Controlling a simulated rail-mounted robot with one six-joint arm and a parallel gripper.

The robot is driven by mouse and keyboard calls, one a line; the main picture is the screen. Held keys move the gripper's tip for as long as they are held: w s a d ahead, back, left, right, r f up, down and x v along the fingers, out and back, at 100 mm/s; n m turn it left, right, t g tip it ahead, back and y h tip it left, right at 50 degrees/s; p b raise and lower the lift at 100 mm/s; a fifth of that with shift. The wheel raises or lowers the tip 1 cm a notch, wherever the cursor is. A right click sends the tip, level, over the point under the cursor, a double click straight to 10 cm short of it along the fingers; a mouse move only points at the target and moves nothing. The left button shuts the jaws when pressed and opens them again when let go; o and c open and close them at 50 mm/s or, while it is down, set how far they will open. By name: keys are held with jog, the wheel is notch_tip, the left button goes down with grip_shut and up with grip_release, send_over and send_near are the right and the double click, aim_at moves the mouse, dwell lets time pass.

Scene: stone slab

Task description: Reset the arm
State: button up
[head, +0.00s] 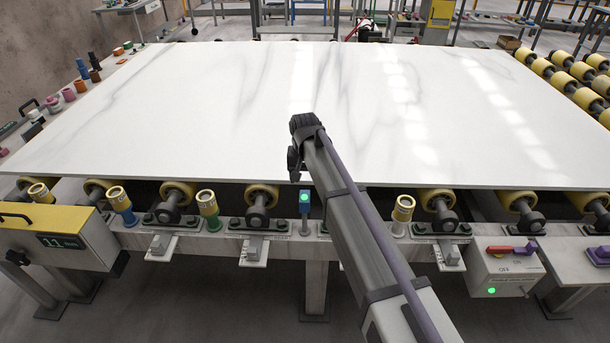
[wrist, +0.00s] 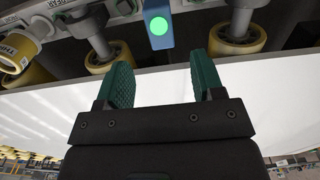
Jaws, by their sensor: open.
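My arm reaches forward over the near edge of the white veined stone slab (head: 200,110), which lies flat on a roller frame. In the head view the wrist end of my arm is above the slab's front edge, near the middle, and the fingers cannot be made out there. In the wrist view my gripper (wrist: 162,75) shows two green ridged fingers set wide apart, with nothing between them. The slab (wrist: 270,95) fills much of the lower wrist view, behind the gripper. A blue post with a lit green light (head: 304,199) stands below the slab's front edge; it also shows in the wrist view (wrist: 158,25), just beyond the fingertips.
Yellow rollers (head: 435,199) line the front frame, with capped cylinders (head: 207,208) between them. A yellow-topped control box (head: 60,238) stands at left, and a switch box (head: 502,265) at right. Small coloured parts (head: 68,94) sit along the left edge. The slab's top is clear.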

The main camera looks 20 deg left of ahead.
jog(key=s+d+m, duration=0.1)
jog(key=s+d, duration=0.6)
jog(key=d, duration=0.6)
jog(key=s+d+m, duration=0.1)
jog(key=s+d, duration=0.6)
jog(key=d, duration=0.7)
jog(key=s+d+m, duration=0.1)
jog(key=s+d, duration=0.6)
jog(key=d, duration=0.7)
jog(key=shift+s+d+r+p, duration=0.2)
jog(key=shift+r+p, duration=0.15)
